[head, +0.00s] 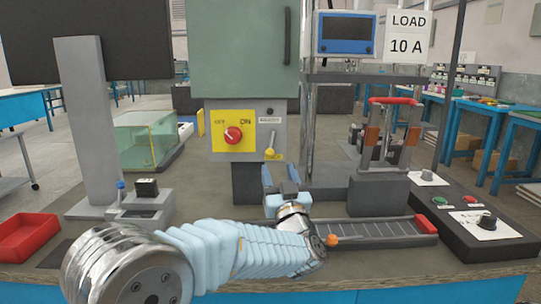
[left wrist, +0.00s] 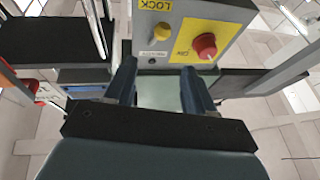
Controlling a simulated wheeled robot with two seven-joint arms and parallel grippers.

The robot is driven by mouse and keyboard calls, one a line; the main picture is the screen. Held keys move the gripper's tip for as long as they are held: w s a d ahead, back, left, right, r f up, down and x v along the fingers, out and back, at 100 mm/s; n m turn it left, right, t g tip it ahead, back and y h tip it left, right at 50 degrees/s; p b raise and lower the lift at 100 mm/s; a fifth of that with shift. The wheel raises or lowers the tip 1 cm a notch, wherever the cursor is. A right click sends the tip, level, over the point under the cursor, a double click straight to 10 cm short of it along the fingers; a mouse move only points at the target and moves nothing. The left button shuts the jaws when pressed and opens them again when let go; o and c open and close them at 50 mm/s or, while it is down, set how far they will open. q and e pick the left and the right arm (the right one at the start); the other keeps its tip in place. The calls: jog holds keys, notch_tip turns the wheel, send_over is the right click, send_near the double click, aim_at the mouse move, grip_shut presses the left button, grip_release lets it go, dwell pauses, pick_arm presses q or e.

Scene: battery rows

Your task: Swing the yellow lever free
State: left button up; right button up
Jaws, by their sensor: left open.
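The yellow lever (head: 270,149) is on the lower right of the grey switch panel (head: 257,114), below the green cabinet. In the head view it points up, its round knob at the lower end, close to a yellow label. The left wrist view shows the panel upside down, with the yellow knob (left wrist: 160,33) near the LOCK label (left wrist: 154,5). My left gripper (head: 280,174) is below and in front of the lever, apart from it. Its two fingers (left wrist: 158,72) are spread with nothing between them. My right gripper is in neither view.
A red rotary switch (head: 233,135) on a yellow OFF/ON plate is left of the lever. A post (head: 308,85) and a grey block with a red-handled clamp (head: 379,193) stand to the right. A glass case (head: 145,138) and red tray (head: 28,236) are left.

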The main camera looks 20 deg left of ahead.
aim_at(271, 157)
pick_arm(q)
jog(key=w+a, duration=0.1)
jog(key=w, duration=0.1)
jog(key=w+a+p, duration=0.1)
jog(key=w, duration=0.2)
jog(key=w+a+r, duration=0.1)
jog(key=w+a, duration=0.1)
jog(key=w, duration=0.1)
jog(key=shift+s, duration=0.1)
jog(key=c, duration=1)
jog(key=shift+d+f+n+y+b, duration=0.15)
jog(key=shift+d+n+y+b, duration=0.2)
jog(key=shift+n, duration=0.25)
grip_shut()
jog(key=shift+w+d+n+g+y, duration=0.1)
jog(key=shift+d+n+g+y, duration=0.1)
jog(key=shift+n+g, duration=0.25)
jog(key=shift+w+d+n+g+y, duration=0.15)
jog(key=shift+n+g, duration=0.1)
jog(key=shift+n, duration=0.4)
jog(key=shift+r, duration=0.2)
jog(key=o, duration=1)
grip_release()
